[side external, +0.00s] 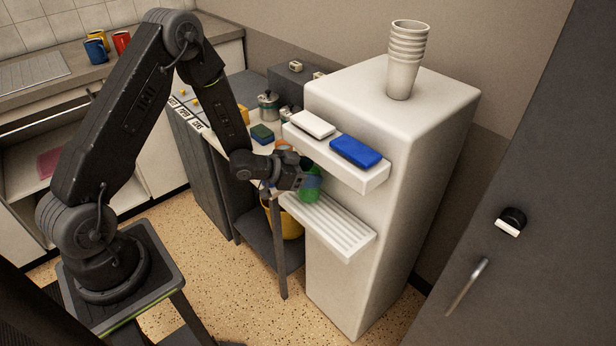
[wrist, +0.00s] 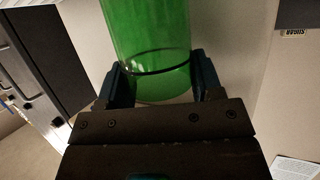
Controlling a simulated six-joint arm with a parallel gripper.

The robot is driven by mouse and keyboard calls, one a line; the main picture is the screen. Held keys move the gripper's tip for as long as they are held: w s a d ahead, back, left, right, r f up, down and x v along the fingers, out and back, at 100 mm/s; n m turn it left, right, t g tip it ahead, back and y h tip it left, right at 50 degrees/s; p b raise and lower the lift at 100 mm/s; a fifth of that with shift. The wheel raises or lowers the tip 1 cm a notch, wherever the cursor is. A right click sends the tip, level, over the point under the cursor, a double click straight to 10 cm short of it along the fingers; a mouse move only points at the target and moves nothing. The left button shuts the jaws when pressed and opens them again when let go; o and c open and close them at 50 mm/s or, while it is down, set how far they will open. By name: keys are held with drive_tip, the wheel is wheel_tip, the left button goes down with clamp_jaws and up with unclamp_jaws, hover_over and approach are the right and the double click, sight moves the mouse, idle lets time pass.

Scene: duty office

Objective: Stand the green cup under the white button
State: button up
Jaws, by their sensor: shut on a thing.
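The green cup (side external: 310,190) is in my gripper (side external: 304,174), low under the front ledge of the white dispenser (side external: 345,270). In the wrist view the cup (wrist: 147,40) is between the two fingers of my gripper (wrist: 158,82), which is shut on it. The white button (side external: 312,124) is on top of the ledge at its left end, beside the blue button (side external: 355,151). The cup is near the far left end of the ribbed drip tray (side external: 335,226). I cannot tell whether its base touches the tray.
A stack of pale cups (side external: 406,60) stands on top of the dispenser. A small table with a green sponge-like block (side external: 262,133) and a metal pot (side external: 268,105) is to the left. A yellow bucket (side external: 290,222) is below. The tray's near part is clear.

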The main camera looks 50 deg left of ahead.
drive_tip(key=shift+s+f, duration=0.1)
drive_tip(key=shift+f, duration=0.65)
drive_tip(key=shift+f, duration=0.15)
drive_tip(key=o, duration=1)
